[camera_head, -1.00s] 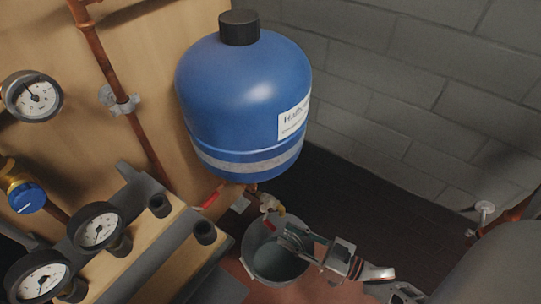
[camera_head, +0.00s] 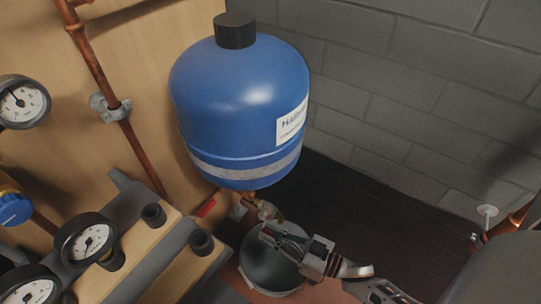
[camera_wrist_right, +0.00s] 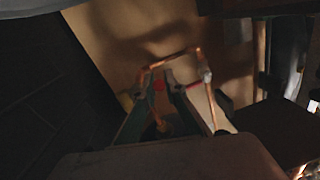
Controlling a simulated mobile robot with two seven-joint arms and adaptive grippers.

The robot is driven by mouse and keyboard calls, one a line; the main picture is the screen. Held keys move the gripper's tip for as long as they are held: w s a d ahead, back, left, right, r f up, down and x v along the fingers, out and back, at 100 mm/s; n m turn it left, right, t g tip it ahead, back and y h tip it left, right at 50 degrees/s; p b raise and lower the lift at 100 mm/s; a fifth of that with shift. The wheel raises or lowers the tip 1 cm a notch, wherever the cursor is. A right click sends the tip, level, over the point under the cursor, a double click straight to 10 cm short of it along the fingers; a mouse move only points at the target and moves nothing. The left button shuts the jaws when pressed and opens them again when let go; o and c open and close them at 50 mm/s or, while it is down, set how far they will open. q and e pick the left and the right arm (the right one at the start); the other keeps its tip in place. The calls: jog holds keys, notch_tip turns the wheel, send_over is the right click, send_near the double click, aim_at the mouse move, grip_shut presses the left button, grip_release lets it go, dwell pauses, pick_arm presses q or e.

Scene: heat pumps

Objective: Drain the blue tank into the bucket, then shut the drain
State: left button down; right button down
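The blue tank (camera_head: 240,105) hangs at the wooden panel in the head view, with a black cap and white label. Below it is the drain valve (camera_head: 266,211) on a short copper pipe. The bucket (camera_head: 262,274) stands beneath; I cannot tell how much liquid it holds. My right gripper (camera_head: 268,233) is over the bucket, just below the valve, partly hiding it. In the right wrist view its fingers (camera_wrist_right: 163,108) are apart, with copper pipe and a small red part (camera_wrist_right: 159,86) beyond them. Contact cannot be told. My left gripper is out of view.
Several pressure gauges (camera_head: 86,242) and grey pipe fittings (camera_head: 200,241) stand at the lower left. A copper pipe (camera_head: 97,72) runs down the panel. A grey block wall (camera_head: 405,105) is behind. Another valve handle (camera_head: 487,211) shows at the right. Dark floor (camera_head: 365,215) lies open between.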

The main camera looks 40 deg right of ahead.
jog(key=shift+w+a+f+t+y, duration=0.15)
jog(key=shift+f+t+y, duration=0.15)
jog(key=shift+t, duration=0.2)
jog(key=shift+w+a+f+t+y, duration=0.15)
jog(key=shift+f+t+y, duration=0.1)
jog(key=shift+t, duration=0.25)
jog(key=shift+w+a+f+n+t+y, duration=0.2)
jog(key=shift+f+n+t+y, duration=0.1)
jog(key=shift+t+y, duration=0.25)
jog(key=shift+t, duration=0.25)
jog(key=shift+d, duration=0.1)
jog(key=c, duration=2.1)
grip_release()
jog(key=shift+d+r, duration=0.1)
jog(key=shift+d, duration=0.05)
